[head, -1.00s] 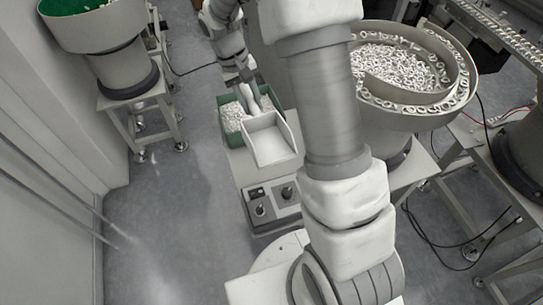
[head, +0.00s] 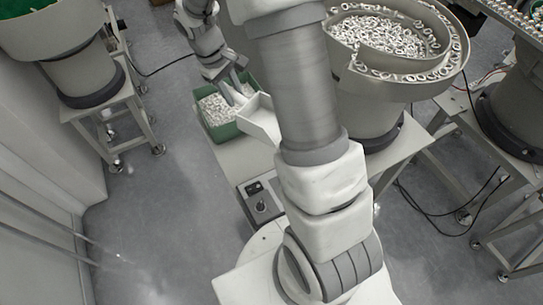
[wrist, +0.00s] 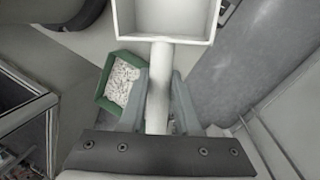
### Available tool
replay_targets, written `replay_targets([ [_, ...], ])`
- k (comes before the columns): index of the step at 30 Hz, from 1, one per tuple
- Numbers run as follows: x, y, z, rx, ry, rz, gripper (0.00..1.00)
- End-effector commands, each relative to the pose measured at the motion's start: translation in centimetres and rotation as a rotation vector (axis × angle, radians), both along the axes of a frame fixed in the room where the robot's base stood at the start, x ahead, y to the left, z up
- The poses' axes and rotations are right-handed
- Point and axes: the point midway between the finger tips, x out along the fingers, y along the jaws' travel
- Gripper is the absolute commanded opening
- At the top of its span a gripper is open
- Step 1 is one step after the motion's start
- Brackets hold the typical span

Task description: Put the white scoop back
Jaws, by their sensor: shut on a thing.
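The white scoop (head: 262,120) is in my gripper, just right of the green bin and above the grey stand. Its open pan looks empty in the wrist view (wrist: 168,18). My gripper (wrist: 158,78) is shut on the scoop's handle (wrist: 159,100), with one finger on each side. In the head view my gripper (head: 236,90) is over the right part of the green bin (head: 224,132), which holds many small white parts (head: 214,108). My own arm hides the right end of the scoop in the head view.
A control box (head: 262,203) with knobs is on the low stand, partly hidden by my arm. A large bowl feeder (head: 375,85) full of white ring-like parts stands at right. Another feeder (head: 85,75) stands at left. Grey floor (head: 165,200) is clear between.

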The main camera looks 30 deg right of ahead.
Motion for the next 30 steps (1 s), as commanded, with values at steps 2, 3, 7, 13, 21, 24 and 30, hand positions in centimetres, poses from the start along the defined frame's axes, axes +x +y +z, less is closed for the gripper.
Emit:
replay_targets([
  [2, -0.4, -1.4, -2.5, 0.003, -0.007, 0.096, 0.0],
  [3, -0.5, -1.9, -3.1, 0.004, -0.01, 0.148, 0.0],
  [7, -1.0, -3.6, -5.1, 0.011, -0.016, 0.308, 0.0],
  [13, -1.8, -5.9, -7.8, 0.02, -0.025, 0.521, 0.0],
  [21, -2.9, -8.5, -10.8, 0.035, -0.032, 0.769, 0.0],
  [24, -3.3, -9.4, -11.9, 0.039, -0.035, 0.854, 0.0],
  [30, -4.0, -10.9, -13.5, 0.05, -0.036, 0.995, 0.0],
])
